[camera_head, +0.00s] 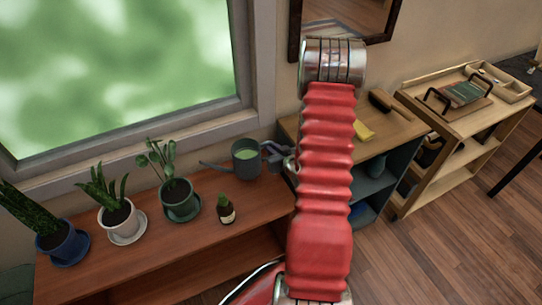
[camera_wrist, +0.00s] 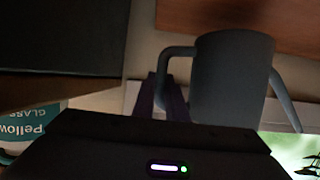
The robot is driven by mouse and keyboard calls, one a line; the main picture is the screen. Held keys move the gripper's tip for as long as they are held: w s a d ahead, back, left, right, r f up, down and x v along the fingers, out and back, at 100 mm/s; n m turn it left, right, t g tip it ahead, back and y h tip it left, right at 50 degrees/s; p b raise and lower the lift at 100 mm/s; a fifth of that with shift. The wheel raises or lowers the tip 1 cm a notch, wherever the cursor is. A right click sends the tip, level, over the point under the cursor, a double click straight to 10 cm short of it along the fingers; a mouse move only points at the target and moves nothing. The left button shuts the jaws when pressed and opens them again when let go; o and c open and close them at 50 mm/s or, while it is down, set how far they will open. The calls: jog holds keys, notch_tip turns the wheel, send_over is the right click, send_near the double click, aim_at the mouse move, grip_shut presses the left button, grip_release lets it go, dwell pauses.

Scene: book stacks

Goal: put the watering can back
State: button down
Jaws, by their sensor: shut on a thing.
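The grey-green watering can (camera_head: 246,167) is at the right end of the reddish-brown bench (camera_head: 185,249), near the wall under the window. Its spout points left and its opening shows light green inside. My gripper (camera_head: 277,154) reaches it from the right and is shut on its handle. In the wrist view the can (camera_wrist: 232,80) appears upside down, and my gripper fingers (camera_wrist: 170,98) are at the handle loop. The can looks about upright. I cannot tell whether its base touches the bench.
Potted plants, in a green pot (camera_head: 180,203), a white pot (camera_head: 119,221) and a blue pot (camera_head: 64,247), stand along the bench. Right of my arm is a shelf unit with a brush (camera_head: 390,106) and yellow cloth (camera_head: 363,131).

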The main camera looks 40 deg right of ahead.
dwell(0.3)
jog(key=shift+f, duration=2.05)
jog(key=c, duration=1.8)
grip_release()
jog(key=shift+f, duration=0.1)
jog(key=shift+o, duration=0.2)
jog(key=v, duration=1.2)
